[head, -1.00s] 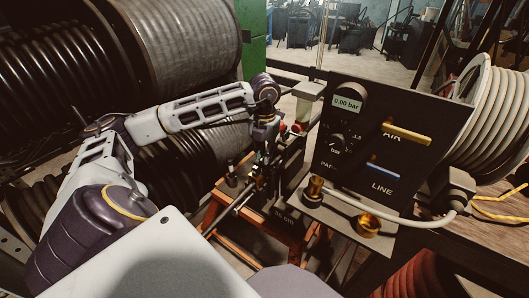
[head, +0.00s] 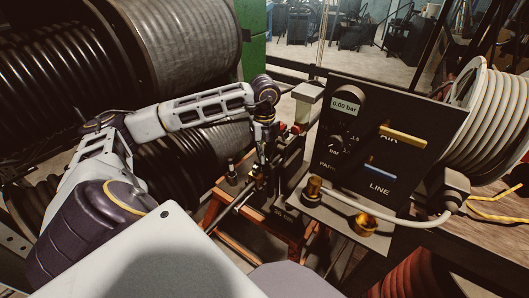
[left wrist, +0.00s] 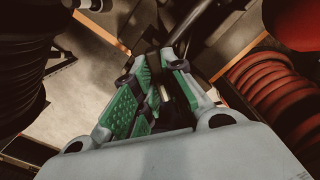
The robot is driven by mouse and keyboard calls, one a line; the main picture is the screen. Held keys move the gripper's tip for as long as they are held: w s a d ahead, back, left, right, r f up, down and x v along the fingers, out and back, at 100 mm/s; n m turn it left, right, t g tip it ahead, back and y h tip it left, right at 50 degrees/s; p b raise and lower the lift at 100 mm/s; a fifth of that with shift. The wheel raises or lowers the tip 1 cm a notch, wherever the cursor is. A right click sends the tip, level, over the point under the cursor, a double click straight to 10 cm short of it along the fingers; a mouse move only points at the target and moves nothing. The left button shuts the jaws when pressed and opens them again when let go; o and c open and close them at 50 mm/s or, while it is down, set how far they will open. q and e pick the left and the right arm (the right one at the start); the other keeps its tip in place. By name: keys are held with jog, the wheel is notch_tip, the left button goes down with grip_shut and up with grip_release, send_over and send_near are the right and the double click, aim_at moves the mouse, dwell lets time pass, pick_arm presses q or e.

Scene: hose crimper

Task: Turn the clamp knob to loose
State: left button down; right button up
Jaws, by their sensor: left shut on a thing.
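My left gripper (head: 260,168) reaches down from its wrist over the small crimper bench, left of the black panel. In the left wrist view its green-padded fingers (left wrist: 155,98) are close together around a small dark part with a pale tip, which I take to be the clamp knob (left wrist: 165,95). The fingers cover most of it, and its loose or tight marking cannot be read. My right gripper is not in view.
The black panel (head: 408,143) with a 0.00 bar display, a yellow lever (head: 404,134) and a blue lever (head: 381,170) stands close to the right. Brass fittings (head: 366,222) sit in front of it. Large hose reels (head: 190,40) crowd the left.

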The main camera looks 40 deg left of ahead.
pick_arm(q)
jog(key=shift+n, duration=0.8)
jog(key=n, duration=0.4)
jog(key=shift+p, duration=0.4)
jog(key=shift+n, duration=0.6)
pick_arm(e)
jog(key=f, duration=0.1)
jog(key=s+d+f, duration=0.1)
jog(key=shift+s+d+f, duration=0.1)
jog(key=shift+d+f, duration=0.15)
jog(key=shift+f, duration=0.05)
pick_arm(q)
jog(key=c, duration=1.5)
grip_release()
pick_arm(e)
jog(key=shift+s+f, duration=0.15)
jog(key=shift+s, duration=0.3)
